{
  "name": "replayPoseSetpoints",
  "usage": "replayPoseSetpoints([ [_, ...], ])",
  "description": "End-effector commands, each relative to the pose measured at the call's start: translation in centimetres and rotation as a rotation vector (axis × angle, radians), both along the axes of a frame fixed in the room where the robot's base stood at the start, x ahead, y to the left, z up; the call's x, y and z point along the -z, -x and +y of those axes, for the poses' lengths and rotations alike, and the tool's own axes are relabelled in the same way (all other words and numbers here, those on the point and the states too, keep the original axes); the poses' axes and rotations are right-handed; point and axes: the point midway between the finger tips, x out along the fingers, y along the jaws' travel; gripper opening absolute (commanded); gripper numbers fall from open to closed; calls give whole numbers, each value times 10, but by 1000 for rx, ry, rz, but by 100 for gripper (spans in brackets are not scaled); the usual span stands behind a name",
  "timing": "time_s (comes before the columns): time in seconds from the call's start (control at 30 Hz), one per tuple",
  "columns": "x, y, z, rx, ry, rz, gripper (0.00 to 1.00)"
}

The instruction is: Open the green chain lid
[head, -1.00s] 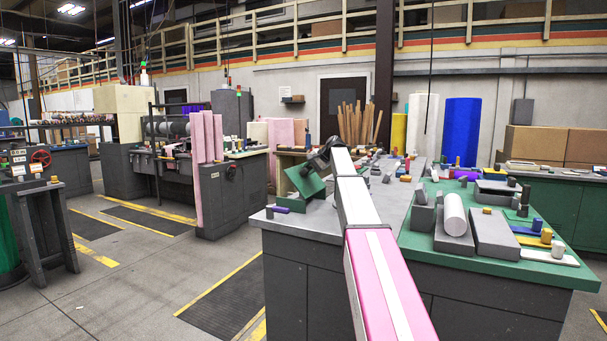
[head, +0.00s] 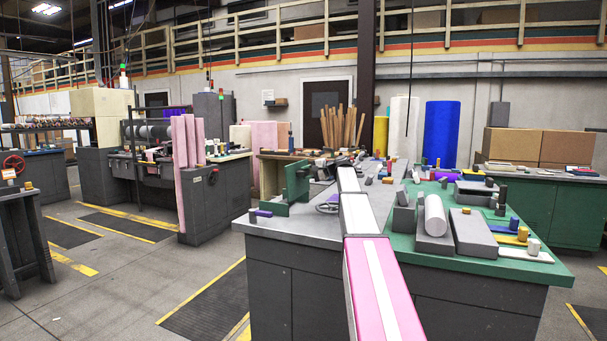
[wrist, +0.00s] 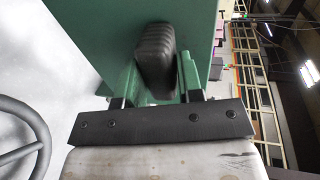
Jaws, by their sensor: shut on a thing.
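The green chain lid (head: 297,180) stands close to upright above its green base at the left end of the grey bench top. It fills the upper left of the wrist view (wrist: 85,30) as a flat green panel. A dark rounded grip (wrist: 155,50) shows against it. My gripper (wrist: 157,72) is shut on this grip, one finger on each side. In the head view my arm reaches over the bench toward the lid, and its own links hide most of the gripper. The inside of the green base is hidden.
A dark handwheel (head: 328,204) is on the bench close to the lid, and its rim shows in the wrist view (wrist: 20,135). A purple roll (head: 262,212) lies at the bench's left corner. The green table top (head: 412,246) at right holds several rolls and blocks.

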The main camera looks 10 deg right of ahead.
Motion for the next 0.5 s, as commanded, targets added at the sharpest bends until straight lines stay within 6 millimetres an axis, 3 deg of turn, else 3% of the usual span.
replayPoseSetpoints([
  [0.5,9,7,-6,-4,12,10,0],
])
